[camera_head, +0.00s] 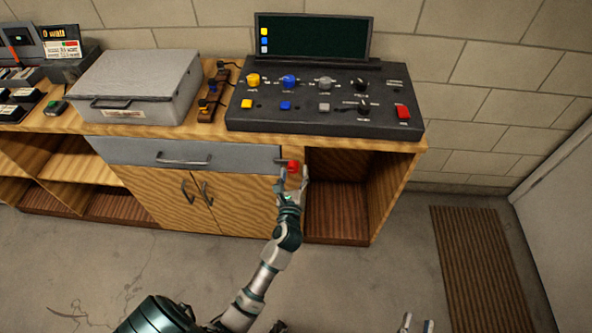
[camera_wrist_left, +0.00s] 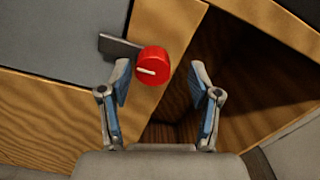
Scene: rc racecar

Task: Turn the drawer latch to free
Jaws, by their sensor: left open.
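The drawer latch is a red round knob (camera_head: 293,166) with a grey bar, on the wooden post right of the grey drawer (camera_head: 135,153). In the left wrist view the red knob (camera_wrist_left: 152,65) has a white mark, and its grey bar (camera_wrist_left: 119,47) reaches left over the drawer's edge. My left gripper (camera_head: 291,179) is open just in front of the knob. In the left wrist view its fingers (camera_wrist_left: 161,85) are spread, with the knob just beyond and between their tips, nearer the left finger. My right gripper (camera_head: 417,323) shows only its fingertips at the bottom edge, apart.
The drawer has a metal handle (camera_head: 183,160); cabinet doors (camera_head: 185,200) are below it. An open compartment (camera_head: 337,205) lies right of the post. A control console (camera_head: 325,113) and a grey case (camera_head: 135,85) stand on the bench top. The floor in front is mostly clear.

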